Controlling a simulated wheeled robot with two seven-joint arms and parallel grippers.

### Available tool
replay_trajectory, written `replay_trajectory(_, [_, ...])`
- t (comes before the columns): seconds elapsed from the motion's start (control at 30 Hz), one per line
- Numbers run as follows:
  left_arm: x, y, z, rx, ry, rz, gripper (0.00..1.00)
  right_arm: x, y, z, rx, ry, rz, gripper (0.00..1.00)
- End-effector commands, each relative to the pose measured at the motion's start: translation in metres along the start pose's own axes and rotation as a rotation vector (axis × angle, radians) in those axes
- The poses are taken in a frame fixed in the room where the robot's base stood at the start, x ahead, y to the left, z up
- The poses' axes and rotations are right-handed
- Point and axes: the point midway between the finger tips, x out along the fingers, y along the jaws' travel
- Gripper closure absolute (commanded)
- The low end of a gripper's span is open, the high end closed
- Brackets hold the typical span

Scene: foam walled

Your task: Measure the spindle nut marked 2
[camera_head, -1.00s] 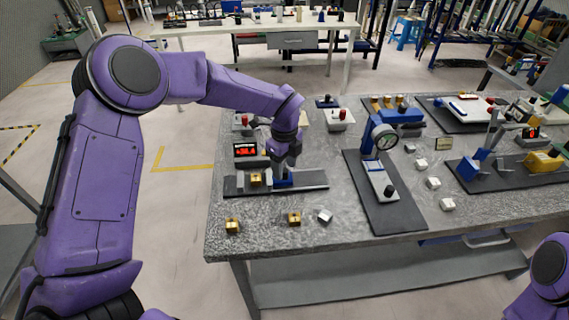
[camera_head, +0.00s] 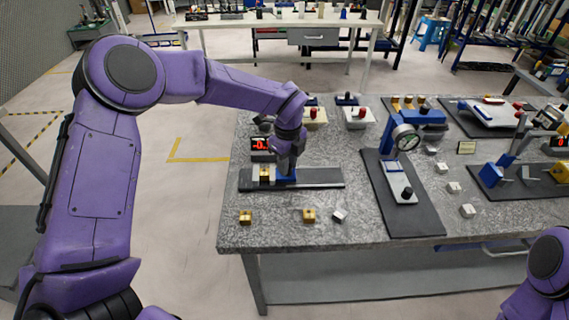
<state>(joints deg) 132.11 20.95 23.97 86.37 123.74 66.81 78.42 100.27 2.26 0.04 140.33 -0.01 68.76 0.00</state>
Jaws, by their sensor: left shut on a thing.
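A brass nut (camera_head: 264,174) stands on the measuring gauge (camera_head: 322,178) at the left of the table. It is beside the gauge's blue sliding jaw (camera_head: 285,181); whether they touch is hard to tell. My left gripper (camera_head: 288,166) reaches down from above and is shut on the blue sliding jaw; its fingertips are partly hidden. The red display (camera_head: 262,144) behind the gauge shows a reading starting "-0", partly covered by my arm. Two more brass nuts (camera_head: 246,217) (camera_head: 309,216) stand in front of the gauge. No number marks are legible. My right gripper is out of view.
A small grey-white block (camera_head: 339,215) is near the front brass nuts. A dial gauge stand (camera_head: 405,140) on a dark mat is to the right, with several pale blocks (camera_head: 454,187) beyond it. Bins with red-topped items (camera_head: 357,115) stand behind.

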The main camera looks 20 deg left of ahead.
Motion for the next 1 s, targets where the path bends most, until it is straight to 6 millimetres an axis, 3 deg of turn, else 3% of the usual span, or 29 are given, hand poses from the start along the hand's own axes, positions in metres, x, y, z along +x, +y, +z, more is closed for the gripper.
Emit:
replay_trajectory(0.17, [0.001, 0.001, 0.002, -0.002, -0.005, 0.009, 0.95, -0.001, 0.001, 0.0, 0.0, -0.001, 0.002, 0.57])
replay_trajectory(0.2, [0.001, 0.001, 0.002, -0.002, -0.005, 0.009, 0.7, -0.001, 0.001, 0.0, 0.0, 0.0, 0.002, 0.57])
replay_trajectory(0.27, [0.001, 0.001, 0.002, -0.002, -0.005, 0.008, 0.51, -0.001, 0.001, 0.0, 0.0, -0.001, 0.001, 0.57])
replay_trajectory(0.3, [0.001, 0.001, 0.002, -0.002, -0.004, 0.008, 0.48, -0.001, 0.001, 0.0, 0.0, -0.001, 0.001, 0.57])
replay_trajectory(0.67, [-0.008, 0.001, 0.003, -0.004, -0.004, 0.004, 0.48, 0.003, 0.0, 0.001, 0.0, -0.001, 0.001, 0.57])
replay_trajectory(1.0, [-0.084, 0.001, 0.003, -0.004, -0.004, 0.003, 0.48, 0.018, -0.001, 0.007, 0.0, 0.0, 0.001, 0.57])
